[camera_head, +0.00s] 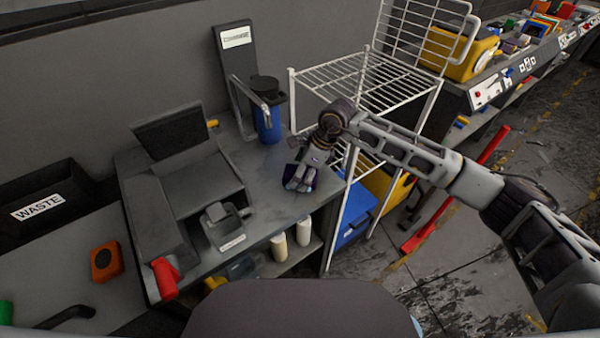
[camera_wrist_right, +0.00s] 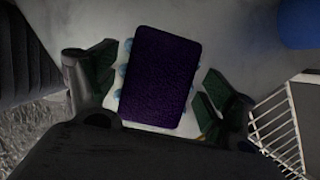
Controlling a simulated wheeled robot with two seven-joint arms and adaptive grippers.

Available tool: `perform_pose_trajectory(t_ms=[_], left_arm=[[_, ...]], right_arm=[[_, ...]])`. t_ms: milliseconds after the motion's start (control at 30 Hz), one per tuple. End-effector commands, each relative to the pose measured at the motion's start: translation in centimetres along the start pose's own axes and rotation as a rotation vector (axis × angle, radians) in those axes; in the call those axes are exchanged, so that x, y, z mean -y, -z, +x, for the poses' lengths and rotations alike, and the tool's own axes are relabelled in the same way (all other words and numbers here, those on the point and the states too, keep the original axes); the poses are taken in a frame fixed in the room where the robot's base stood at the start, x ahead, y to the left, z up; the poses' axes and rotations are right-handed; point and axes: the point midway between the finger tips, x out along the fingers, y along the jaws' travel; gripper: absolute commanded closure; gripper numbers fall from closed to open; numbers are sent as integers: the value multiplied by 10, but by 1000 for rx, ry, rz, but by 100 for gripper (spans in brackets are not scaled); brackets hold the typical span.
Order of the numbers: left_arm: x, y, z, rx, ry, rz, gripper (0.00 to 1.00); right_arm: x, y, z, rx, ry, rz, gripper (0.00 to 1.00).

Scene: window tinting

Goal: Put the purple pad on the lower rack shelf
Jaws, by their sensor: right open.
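The purple pad (camera_wrist_right: 163,78) fills the middle of the right wrist view, dark and rectangular, on top of a white item (camera_wrist_right: 123,98) with blue spots at its edge. My right gripper (camera_head: 299,182) is open and points down over the right end of the grey counter. In the right wrist view its fingers (camera_wrist_right: 155,92) stand on either side of the pad, with a gap on the right. In the head view the gripper mostly hides the pad. The white wire rack (camera_head: 345,82) stands right of the counter; my arm partly covers its lower part. My left gripper is out of view.
A blue bottle (camera_head: 267,124) stands behind the gripper on the counter (camera_head: 262,187). A blue bin (camera_head: 352,212) and a yellow bin (camera_head: 388,187) are low by the rack. A red bar (camera_head: 425,232) lies right of it. Two pale bottles (camera_head: 279,246) stand below the counter.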

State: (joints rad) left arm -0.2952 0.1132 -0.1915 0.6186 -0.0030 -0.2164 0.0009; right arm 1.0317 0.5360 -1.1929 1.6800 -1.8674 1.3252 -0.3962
Motion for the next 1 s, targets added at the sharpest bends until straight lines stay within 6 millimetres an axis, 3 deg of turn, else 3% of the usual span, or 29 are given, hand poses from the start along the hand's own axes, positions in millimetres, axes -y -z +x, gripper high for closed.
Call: perform_pose_trajectory(t_ms=[700,1000], left_arm=[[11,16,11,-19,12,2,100],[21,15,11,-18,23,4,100]], right_arm=[[1,0,-99,0,3,0,16],[0,0,-113,0,0,0,16]])
